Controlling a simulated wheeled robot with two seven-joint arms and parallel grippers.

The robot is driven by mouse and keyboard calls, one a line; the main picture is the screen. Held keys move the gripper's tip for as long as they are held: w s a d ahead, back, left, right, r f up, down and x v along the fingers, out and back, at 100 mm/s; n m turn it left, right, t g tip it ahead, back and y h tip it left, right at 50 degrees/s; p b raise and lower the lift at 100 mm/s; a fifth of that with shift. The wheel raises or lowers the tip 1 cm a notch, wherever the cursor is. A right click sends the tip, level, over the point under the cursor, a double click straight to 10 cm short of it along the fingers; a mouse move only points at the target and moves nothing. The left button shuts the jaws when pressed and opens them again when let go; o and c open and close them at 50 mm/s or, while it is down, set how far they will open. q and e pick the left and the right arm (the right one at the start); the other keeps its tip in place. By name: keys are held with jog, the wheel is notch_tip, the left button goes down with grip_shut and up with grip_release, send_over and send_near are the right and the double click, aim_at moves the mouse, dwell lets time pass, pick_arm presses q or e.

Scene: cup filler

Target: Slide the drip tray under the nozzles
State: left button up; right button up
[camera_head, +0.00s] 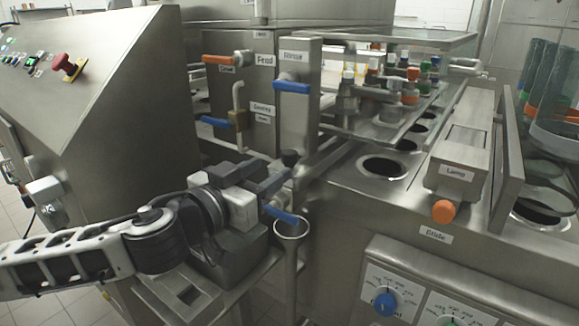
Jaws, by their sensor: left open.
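My left gripper (282,174) reaches in from the lower left. Its dark fingers are open beside the valve with a blue lever (283,214), in front of the steel machine; I cannot tell whether they touch it. Capped nozzles (392,84) stand in a cluster at the upper middle right. A thin flat steel plate (385,131) lies below them and may be the drip tray; I cannot tell for sure. My right gripper is out of view.
An open pipe (291,228) stands below the blue lever. The steel deck has round holes (383,167). A box labelled Lamp (459,156) with an orange knob stands at right. A control cabinet (95,100) with a red button fills the left.

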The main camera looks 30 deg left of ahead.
aim_at(284, 158)
pick_arm(q)
jog(key=w, duration=0.2)
jog(key=w+p, duration=0.1)
jog(key=w, duration=0.1)
jog(key=w+d, duration=0.1)
jog(key=w, duration=0.1)
jog(key=shift+r+p, duration=0.2)
jog(key=shift+p, duration=0.1)
jog(key=shift+w+f, duration=0.15)
jog(key=shift+w, duration=0.5)
